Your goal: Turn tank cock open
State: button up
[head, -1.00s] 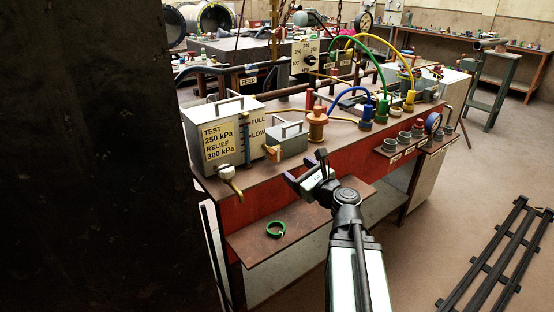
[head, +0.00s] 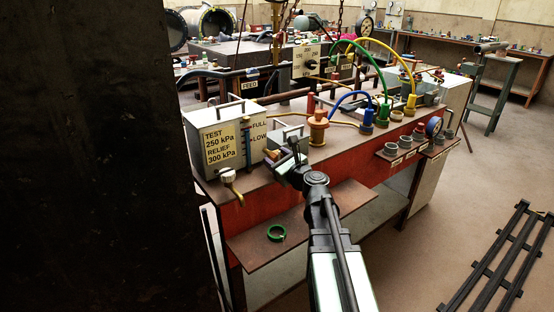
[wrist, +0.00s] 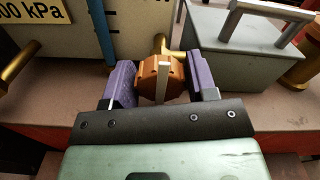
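The tank (head: 220,139) is a pale grey box with a handle and a TEST 250 kPa label, at the bench's left end. In the wrist view, an orange faceted knob (wrist: 147,84) with a pale upright bar sits on a brass stem from the tank's side; I take it as the tank cock. My gripper (wrist: 161,76) is open, with one purple pad on each side of this knob and very little gap. I cannot tell whether the pads touch it. In the head view, my gripper (head: 285,155) largely hides the knob.
A brass spout with a white knob (head: 229,178) hangs at the tank's front. A smaller grey box (wrist: 238,50) with a handle stands close right of my gripper, before an orange fitting (head: 318,128). A green ring (head: 276,233) lies on the lower shelf.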

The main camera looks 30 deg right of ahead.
jog(key=c, duration=0.5)
jog(key=shift+n, duration=0.4)
jog(key=n, duration=0.6)
jog(key=shift+a, duration=0.1)
jog(key=n, duration=0.5)
jog(key=shift+f+n, duration=0.1)
jog(key=shift+n, duration=0.3)
jog(key=n, duration=0.5)
jog(key=shift+n, duration=0.3)
jog(key=o, duration=0.9)
